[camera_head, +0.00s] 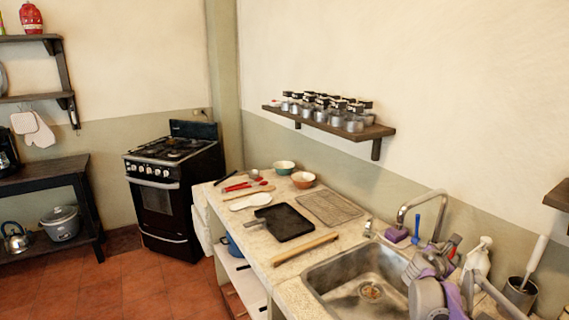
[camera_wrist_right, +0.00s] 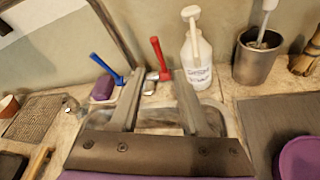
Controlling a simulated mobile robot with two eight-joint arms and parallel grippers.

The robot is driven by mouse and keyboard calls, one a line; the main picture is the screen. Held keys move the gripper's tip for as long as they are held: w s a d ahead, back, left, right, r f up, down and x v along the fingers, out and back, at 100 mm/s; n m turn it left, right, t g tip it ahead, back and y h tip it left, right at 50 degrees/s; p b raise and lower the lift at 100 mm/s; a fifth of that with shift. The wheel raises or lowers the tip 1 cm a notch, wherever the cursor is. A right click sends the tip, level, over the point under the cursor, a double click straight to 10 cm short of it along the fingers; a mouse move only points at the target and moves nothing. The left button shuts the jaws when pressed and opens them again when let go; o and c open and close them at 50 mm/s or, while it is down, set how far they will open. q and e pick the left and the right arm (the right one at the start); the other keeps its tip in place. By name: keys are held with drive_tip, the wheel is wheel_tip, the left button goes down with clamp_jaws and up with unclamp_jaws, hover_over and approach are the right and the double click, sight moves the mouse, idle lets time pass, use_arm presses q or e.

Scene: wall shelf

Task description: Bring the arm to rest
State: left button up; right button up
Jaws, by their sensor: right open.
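My right arm (camera_head: 428,295) reaches in at the lower right of the head view, over the right part of the sink. My right gripper (camera_wrist_right: 157,82) is open in the wrist view, with its two grey fingers apart and nothing held between them. The fingers point toward the wall side of the counter. A red-handled tool (camera_wrist_right: 156,55) shows beyond the fingertips, and a white bottle (camera_wrist_right: 196,62) stands just right of it. In the head view the gripper is partly hidden among my arm links. My left gripper is not in view.
The sink (camera_head: 345,275) lies below my right arm. A faucet (camera_head: 420,200), a purple sponge (camera_head: 396,235), a blue brush (camera_head: 416,226), the white bottle (camera_head: 478,258) and a steel holder (camera_head: 520,292) stand around it. A wall shelf (camera_head: 378,131) carries several jars. The floor at left is clear.

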drive_tip(key=s+a+f+m+g+y, duration=0.1)
drive_tip(key=s+a+f+m+y, duration=0.1)
drive_tip(key=s+a+m, duration=0.3)
drive_tip(key=s+a+f+m+g+y+p, duration=0.1)
drive_tip(key=s+a+f+m+y, duration=0.2)
drive_tip(key=s+a+m, duration=0.3)
drive_tip(key=s+a+f+m+y+p, duration=0.1)
drive_tip(key=s+a+f+m+y, duration=0.2)
drive_tip(key=s+a, duration=1)
drive_tip(key=shift+s+a+f+m+g, duration=0.1)
drive_tip(key=shift+s+a+m+g, duration=0.1)
drive_tip(key=shift+s+m, duration=0.7)
drive_tip(key=shift+s+a+m+g, duration=0.15)
drive_tip(key=shift+s+m, duration=0.45)
drive_tip(key=shift+s, duration=0.6)
drive_tip(key=s+a+f+m+y, duration=0.3)
drive_tip(key=s+a, duration=0.3)
drive_tip(key=s, duration=0.2)
drive_tip(key=shift+a+f+m+g+p, duration=0.25)
drive_tip(key=shift+f+m+g+p, duration=0.3)
drive_tip(key=shift+f, duration=0.3)
